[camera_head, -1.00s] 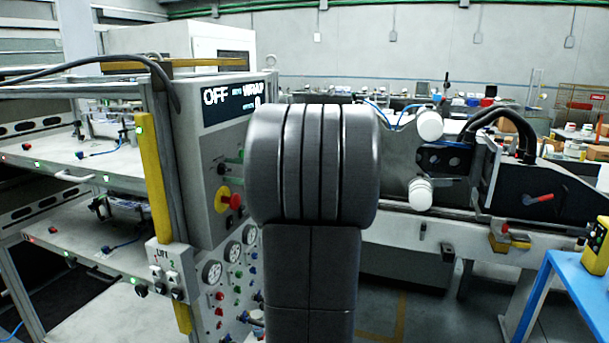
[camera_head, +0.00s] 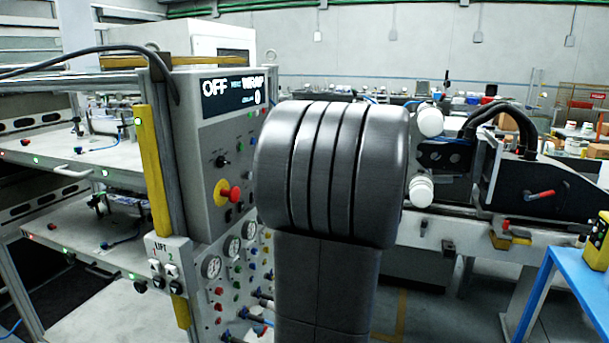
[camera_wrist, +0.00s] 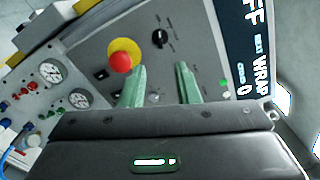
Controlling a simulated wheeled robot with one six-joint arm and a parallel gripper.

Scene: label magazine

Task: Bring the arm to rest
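My gripper (camera_wrist: 160,80) shows in the wrist view with two green fingers apart and nothing between them. It points toward the grey control panel (camera_wrist: 100,50); whether a finger touches the panel I cannot tell. A red stop button on a yellow collar (camera_wrist: 122,60) and a black rotary knob (camera_wrist: 159,38) lie beyond the fingertips. In the head view my dark grey arm link (camera_head: 330,170) fills the middle and hides the gripper. The panel's stop button (camera_head: 230,194) and knob (camera_head: 222,161) show left of the arm.
The panel's display (camera_head: 235,92) reads OFF and WRAP with a 0. Gauges (camera_head: 212,265) and small coloured buttons sit below it. A rack with shelves (camera_head: 70,160) stands at left, a machine with white rollers (camera_head: 430,122) behind at right, and a blue table (camera_head: 580,285) at far right.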

